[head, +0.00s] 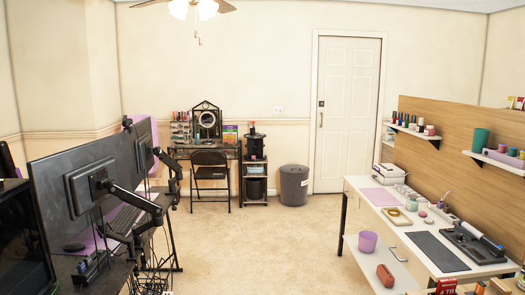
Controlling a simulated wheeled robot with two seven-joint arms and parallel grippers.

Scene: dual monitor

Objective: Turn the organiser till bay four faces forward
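I cannot make out a clearly marked organiser or any bay numbers in the head view. A small rack of colourful items (181,131) stands on the far desk, left of a black frame with a round face (206,120). It is too small to tell whether it has bays. Neither of my grippers is in view.
A dual-monitor desk with a black monitor (88,195) and cables fills the left. A white workbench (410,233) with a wooden backboard (455,142) stands right. A folding chair (210,173) and grey bin (293,184) are at the back. The carpet (255,240) between is clear.

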